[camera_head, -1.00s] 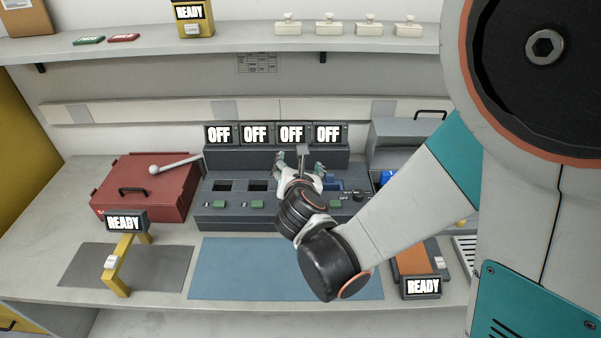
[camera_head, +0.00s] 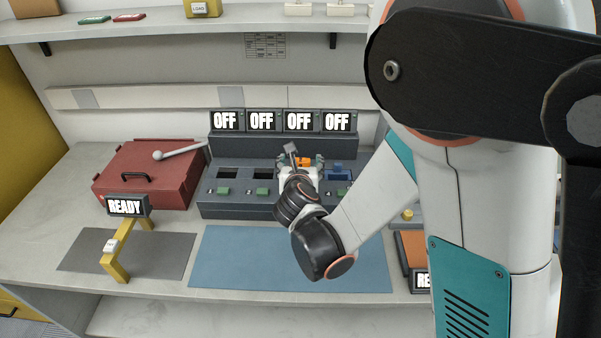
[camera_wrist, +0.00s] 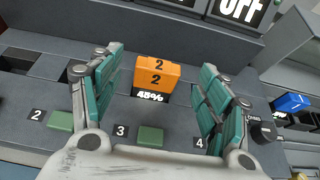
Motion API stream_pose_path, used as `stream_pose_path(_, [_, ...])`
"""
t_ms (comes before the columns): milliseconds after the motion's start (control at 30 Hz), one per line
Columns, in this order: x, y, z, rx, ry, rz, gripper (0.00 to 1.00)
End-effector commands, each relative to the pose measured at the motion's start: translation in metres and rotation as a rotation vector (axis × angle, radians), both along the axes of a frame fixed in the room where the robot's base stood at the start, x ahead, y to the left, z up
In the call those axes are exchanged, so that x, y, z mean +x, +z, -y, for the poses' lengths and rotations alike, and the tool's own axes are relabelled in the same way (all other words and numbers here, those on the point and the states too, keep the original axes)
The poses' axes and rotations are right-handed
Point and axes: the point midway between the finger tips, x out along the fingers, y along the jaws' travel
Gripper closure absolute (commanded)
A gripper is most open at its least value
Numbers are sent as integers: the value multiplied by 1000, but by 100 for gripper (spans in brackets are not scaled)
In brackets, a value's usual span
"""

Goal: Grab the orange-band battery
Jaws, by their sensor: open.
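The orange-band battery (camera_wrist: 155,78) stands in a bay of the dark grey charger, with a "2" on its orange top and front and a "45%" label below. In the head view its orange top (camera_head: 304,161) shows just beyond my gripper. My gripper (camera_wrist: 158,100) is open, with its teal-padded fingers to the left and right of the battery and gaps on both sides. In the head view my gripper (camera_head: 302,164) is over the charger, partly hidden by my wrist.
The charger (camera_head: 235,206) has several "OFF" displays (camera_head: 262,121) behind it. A blue battery (camera_wrist: 292,102) sits to the right of my gripper. A red case (camera_head: 145,175) with a grey lever stands left, and a yellow "READY" stand (camera_head: 118,256) is in front. The blue mat (camera_head: 285,260) is clear.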

Motion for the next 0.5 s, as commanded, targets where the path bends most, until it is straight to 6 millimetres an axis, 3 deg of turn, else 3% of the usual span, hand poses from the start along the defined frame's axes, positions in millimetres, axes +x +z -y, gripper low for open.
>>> stream_pose_path(333, [40, -21, 1, 1, -1, 0, 30])
stream_pose_path(500, [45, -22, 1, 1, 0, 0, 30])
